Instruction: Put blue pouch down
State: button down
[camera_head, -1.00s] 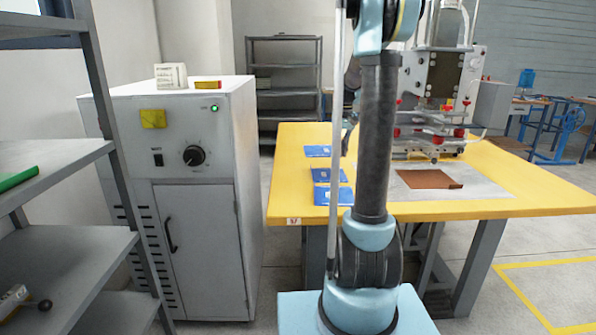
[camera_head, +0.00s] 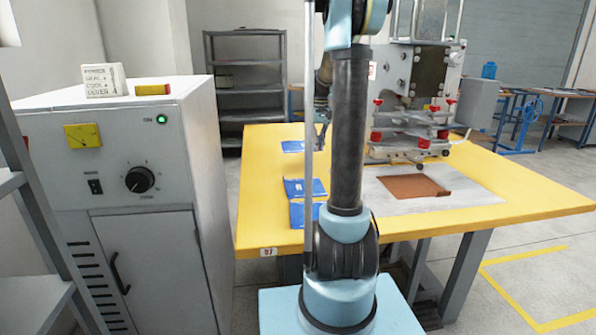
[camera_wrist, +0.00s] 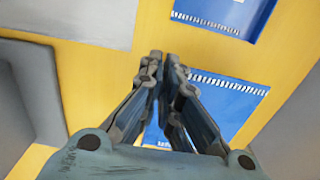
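Three flat blue pouches lie along the left side of the yellow table (camera_head: 520,190): a far one (camera_head: 292,146), a middle one (camera_head: 303,188) and a near one (camera_head: 303,213). My gripper (camera_head: 322,146) is just right of the far pouch, partly hidden behind my arm. In the wrist view, my gripper's fingertips (camera_wrist: 164,56) are almost together, with no pouch visible between them. One pouch (camera_wrist: 228,105) lies beside and partly behind the fingers. Another pouch (camera_wrist: 222,14) is cut off at the top right.
A brown sheet (camera_head: 415,187) lies on a pale plate (camera_head: 387,204) right of the pouches. The welding press (camera_head: 410,110) stands behind it. A grey cabinet (camera_head: 150,260) is at the left, and shelves (camera_head: 246,75) stand at the back.

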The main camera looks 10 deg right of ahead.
aim_at(318, 173)
jog(key=shift+f, duration=5.05)
jog(key=c, duration=1.8)
grip_release()
notch_tip(318, 173, up, 12)
jog(key=shift+r, duration=0.1)
jog(key=shift+s, duration=0.1)
